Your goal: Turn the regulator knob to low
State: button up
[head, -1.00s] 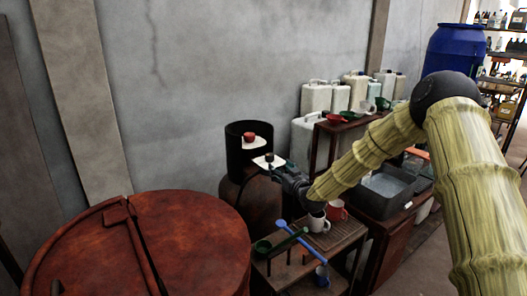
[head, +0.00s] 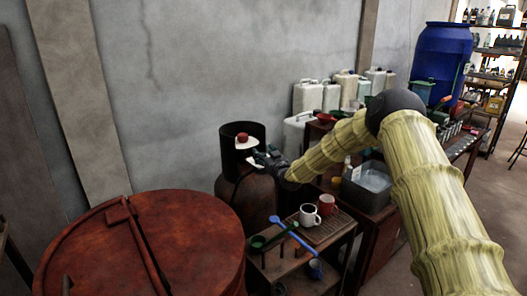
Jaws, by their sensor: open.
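A red knob (head: 242,137) on a white plate sits at the dark collar (head: 230,157) on top of a rusty brown gas cylinder (head: 257,207). A second white plate (head: 252,161) shows lower, at the collar's right side, partly hidden by my gripper. My gripper (head: 262,158) reaches in from the right, is open, and is just below and right of the red knob. Whether its fingers touch anything is too small to tell. The knob's setting and any marks cannot be read.
A large rusty drum (head: 150,235) fills the front left. A low wooden table (head: 318,266) with a white mug (head: 309,216), a red mug (head: 326,204) and ladles (head: 290,234) stands below my arm. White jerrycans (head: 307,97) line the wall. Bare wall lies behind the cylinder.

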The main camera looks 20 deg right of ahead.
jog(key=w+f, duration=0.1)
jog(key=w, duration=0.1)
jog(key=w+f, duration=0.2)
jog(key=shift+a, duration=0.1)
jog(key=shift+s+r, duration=0.7)
jog(key=shift+s, duration=0.05)
jog(key=shift+w+f, duration=0.45)
jog(key=shift+w, duration=0.05)
jog(key=c, duration=1)
jog(key=shift+c, duration=0.2)
